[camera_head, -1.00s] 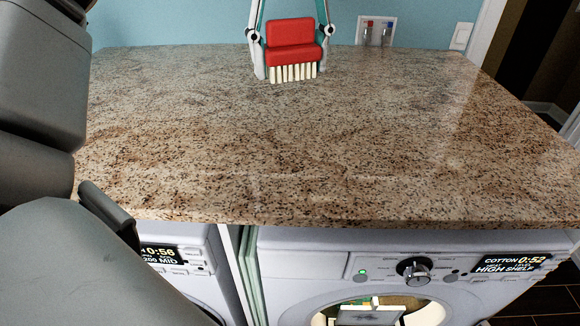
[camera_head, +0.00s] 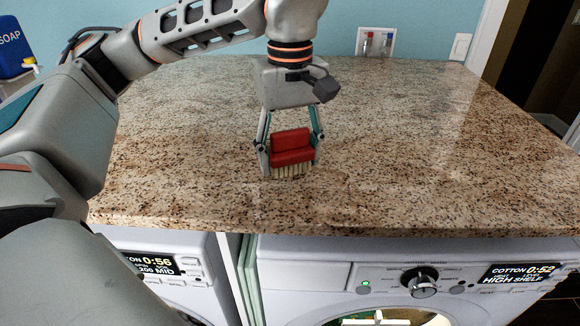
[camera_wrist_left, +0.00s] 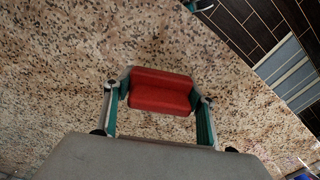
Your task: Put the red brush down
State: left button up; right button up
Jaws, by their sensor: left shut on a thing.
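The red brush (camera_head: 292,148) has a red stepped body and pale bristles that point down. My left gripper (camera_head: 291,160) is shut on it, one finger at each end. The gripper points down over the granite countertop (camera_head: 420,140). The bristles are at or close above the counter surface; I cannot tell if they touch. In the left wrist view the brush (camera_wrist_left: 160,92) sits between the two fingers with the speckled counter behind it. My right gripper is not in view.
Two white washing machines stand under the counter, one at the left (camera_head: 170,262) and one at the right (camera_head: 400,280). A blue soap container (camera_head: 12,50) is at the far left. The counter around the brush is clear. Water taps (camera_head: 376,43) are on the back wall.

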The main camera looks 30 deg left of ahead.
aim_at(290, 131)
pick_arm(q)
jog(key=shift+f, duration=1.3)
jog(key=shift+f, duration=0.15)
jog(key=o, duration=1)
notch_tip(290, 131, up, 12)
jog(key=shift+r+p, duration=0.15)
jog(key=shift+p, duration=0.3)
